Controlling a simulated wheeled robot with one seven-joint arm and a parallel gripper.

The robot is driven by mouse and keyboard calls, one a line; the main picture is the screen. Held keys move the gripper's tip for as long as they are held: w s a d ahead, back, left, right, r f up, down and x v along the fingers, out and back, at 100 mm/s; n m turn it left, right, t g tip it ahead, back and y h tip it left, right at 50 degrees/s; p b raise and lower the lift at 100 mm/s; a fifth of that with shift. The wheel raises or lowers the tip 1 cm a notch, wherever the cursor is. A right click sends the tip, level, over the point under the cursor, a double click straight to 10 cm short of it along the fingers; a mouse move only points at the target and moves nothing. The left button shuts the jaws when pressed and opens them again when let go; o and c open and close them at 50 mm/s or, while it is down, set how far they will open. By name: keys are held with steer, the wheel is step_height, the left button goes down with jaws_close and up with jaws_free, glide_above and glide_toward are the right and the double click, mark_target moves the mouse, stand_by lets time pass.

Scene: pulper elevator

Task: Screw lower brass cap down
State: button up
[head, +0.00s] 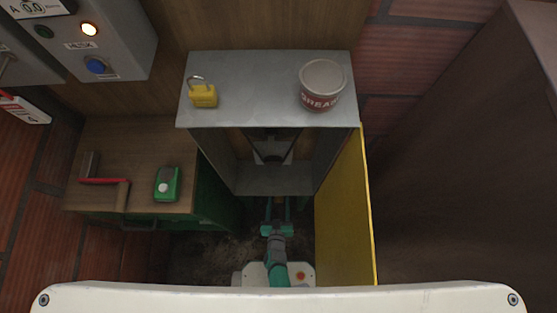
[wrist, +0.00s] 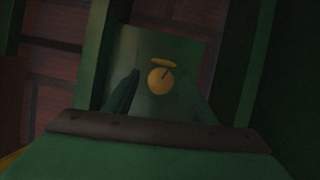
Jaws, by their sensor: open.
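In the wrist view a round brass cap (wrist: 159,81) with a dark slot or line on its face sits in front of a dark green plate (wrist: 190,45). A thin flat brass disc (wrist: 163,62) shows just above it. I cannot tell whether the two are joined, or how far the cap is screwed down. My gripper (head: 277,203) is open in the head view, reaching into the low opening under the grey metal housing. The cap cannot be made out in the head view. In the wrist view it is ahead of my gripper, with nothing seen gripping it.
The grey housing (head: 245,88) carries a yellow padlock (head: 203,96) and a grease tub (head: 322,86). An open yellow panel (head: 343,215) stands right of my arm. A wooden-topped bench (head: 130,145) with a green device (head: 167,184) is left.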

steer(key=c, duration=1)
steer(key=shift+c, duration=0.2)
steer(key=shift+s+d+m+y, duration=0.1)
steer(key=shift+d+m+y, duration=0.1)
steer(key=shift+m+y, duration=1.2)
steer(key=o, duration=1)
steer(key=shift+o, duration=0.2)
